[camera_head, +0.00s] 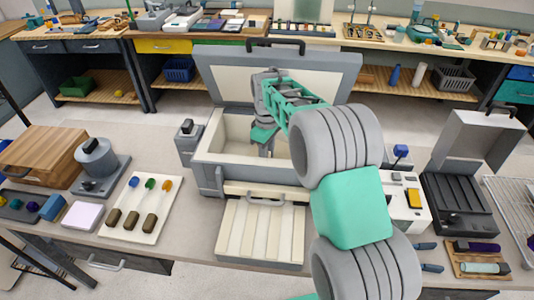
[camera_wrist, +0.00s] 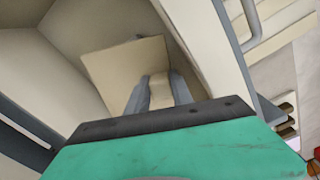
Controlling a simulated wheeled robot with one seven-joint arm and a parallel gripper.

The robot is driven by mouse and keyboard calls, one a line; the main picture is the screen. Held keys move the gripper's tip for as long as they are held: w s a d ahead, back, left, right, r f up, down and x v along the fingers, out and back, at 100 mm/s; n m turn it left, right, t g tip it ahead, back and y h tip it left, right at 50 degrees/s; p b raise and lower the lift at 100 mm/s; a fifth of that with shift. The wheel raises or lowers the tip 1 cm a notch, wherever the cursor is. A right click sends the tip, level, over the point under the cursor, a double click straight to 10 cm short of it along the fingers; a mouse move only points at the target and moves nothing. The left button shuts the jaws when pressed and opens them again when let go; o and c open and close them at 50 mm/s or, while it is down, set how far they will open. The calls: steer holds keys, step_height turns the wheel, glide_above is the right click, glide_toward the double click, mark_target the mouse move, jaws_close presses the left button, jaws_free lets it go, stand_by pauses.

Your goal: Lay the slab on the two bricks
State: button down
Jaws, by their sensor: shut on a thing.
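My gripper (camera_head: 266,148) reaches down into an open cream box (camera_head: 212,137). In the wrist view its two grey fingers (camera_wrist: 160,92) are shut on a flat beige slab (camera_wrist: 112,70), which sits at their tips and is tilted in that picture. The slab is inside the box, close to its inner wall; I cannot tell whether it touches the floor or wall. In the head view my arm and the box wall hide it. I cannot make out the two bricks in either view; part of the box's inside is hidden.
The box's lid (camera_head: 343,75) stands open behind my gripper. A ribbed cream board (camera_head: 260,232) lies in front of the box. A white tray (camera_head: 115,226) with coloured tools, a pale pink block (camera_head: 82,215) and a grey device (camera_head: 97,160) are to the left. A black case (camera_head: 458,205) stands open right.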

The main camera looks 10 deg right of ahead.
steer(key=shift+f+b, duration=0.35)
steer(key=shift+f, duration=0.2)
steer(key=c, duration=1)
jaws_free()
steer(key=shift+c, duration=0.2)
steer(key=shift+f, duration=0.1)
